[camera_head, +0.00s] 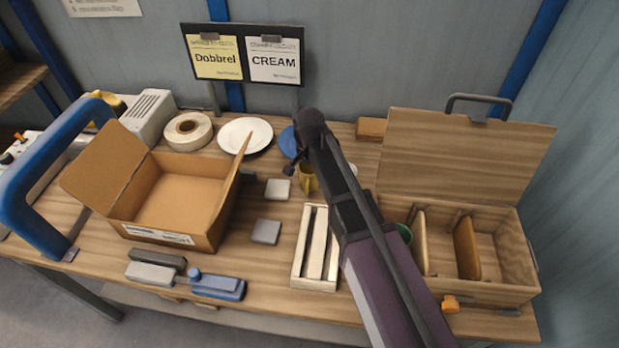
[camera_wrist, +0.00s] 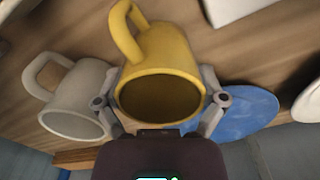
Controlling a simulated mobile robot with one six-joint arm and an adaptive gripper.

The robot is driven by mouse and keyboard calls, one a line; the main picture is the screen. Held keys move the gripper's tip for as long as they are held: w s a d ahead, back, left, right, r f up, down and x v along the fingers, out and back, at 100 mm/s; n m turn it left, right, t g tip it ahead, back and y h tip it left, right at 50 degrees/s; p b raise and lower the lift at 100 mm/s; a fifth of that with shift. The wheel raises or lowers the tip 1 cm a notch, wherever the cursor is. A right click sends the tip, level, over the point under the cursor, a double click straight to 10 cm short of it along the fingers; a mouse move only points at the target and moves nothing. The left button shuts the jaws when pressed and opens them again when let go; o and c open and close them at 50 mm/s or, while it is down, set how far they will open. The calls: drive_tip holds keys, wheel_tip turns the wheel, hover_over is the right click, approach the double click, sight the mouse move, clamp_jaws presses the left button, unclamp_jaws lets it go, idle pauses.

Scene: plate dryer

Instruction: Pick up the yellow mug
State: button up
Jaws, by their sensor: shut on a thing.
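The yellow mug (camera_wrist: 165,60) is between the two fingers of my gripper (camera_wrist: 160,103) in the wrist view. Its open mouth faces the camera and its handle points up and left in that picture. My gripper is shut on the mug's body, with one finger on each side. In the head view the yellow mug (camera_head: 308,180) shows only in part below my gripper (camera_head: 301,160), in front of the blue plate. I cannot tell whether it touches the table.
A white mug (camera_wrist: 75,100) stands close beside it. A blue plate (camera_head: 289,142) and a white plate (camera_head: 245,135) lie behind. A cardboard box (camera_head: 180,200) is at left, a white slatted rack (camera_head: 316,248) in front, and an open wooden case (camera_head: 510,290) at right.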

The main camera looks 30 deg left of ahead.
drive_tip(key=shift+r, duration=0.15)
wheel_tip(320, 180, up, 10)
drive_tip(key=p, duration=1)
